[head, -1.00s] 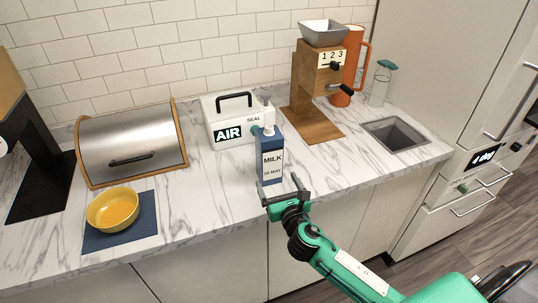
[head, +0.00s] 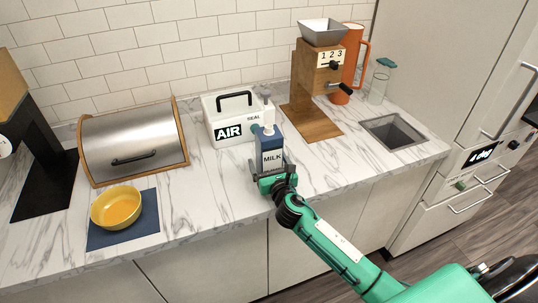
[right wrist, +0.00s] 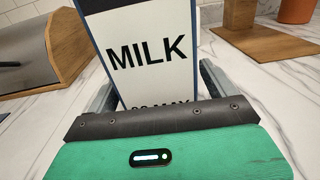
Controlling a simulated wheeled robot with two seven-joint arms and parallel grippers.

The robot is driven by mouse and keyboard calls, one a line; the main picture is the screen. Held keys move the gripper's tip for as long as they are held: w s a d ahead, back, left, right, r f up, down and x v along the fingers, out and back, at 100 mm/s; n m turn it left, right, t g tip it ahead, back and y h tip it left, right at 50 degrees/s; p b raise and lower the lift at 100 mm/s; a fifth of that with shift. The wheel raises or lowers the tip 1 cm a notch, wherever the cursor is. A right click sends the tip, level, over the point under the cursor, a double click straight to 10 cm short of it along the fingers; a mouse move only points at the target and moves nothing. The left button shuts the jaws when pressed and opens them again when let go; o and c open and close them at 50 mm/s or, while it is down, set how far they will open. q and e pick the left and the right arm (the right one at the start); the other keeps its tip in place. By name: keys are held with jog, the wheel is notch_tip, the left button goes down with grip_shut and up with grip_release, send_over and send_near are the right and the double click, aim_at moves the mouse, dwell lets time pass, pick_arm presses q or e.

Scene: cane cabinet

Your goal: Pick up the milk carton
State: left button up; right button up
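The milk carton (head: 269,158) stands upright on the marble counter in front of the AIR box, white with dark blue sides and a blue top. In the right wrist view the carton's MILK label (right wrist: 146,50) fills the middle, close to the palm. My right gripper (head: 267,172) is at the carton's lower front. Its two fingers (right wrist: 158,92) reach along either side of the carton and look open, with a small gap on the right. The fingertips are hidden or hard to see. My left gripper is not in view.
The white AIR box (head: 232,112) is just behind the carton. A wooden grinder (head: 318,85) and a sink (head: 393,132) are to the right. A bread box (head: 133,143) and a yellow bowl (head: 117,208) on a blue mat (head: 145,228) are left. Counter between bowl and carton is clear.

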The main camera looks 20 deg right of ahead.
jog(key=c, duration=1.2)
jog(key=shift+o, duration=0.2)
notch_tip(320, 180, up, 20)
jog(key=p, duration=0.1)
send_over(269, 126)
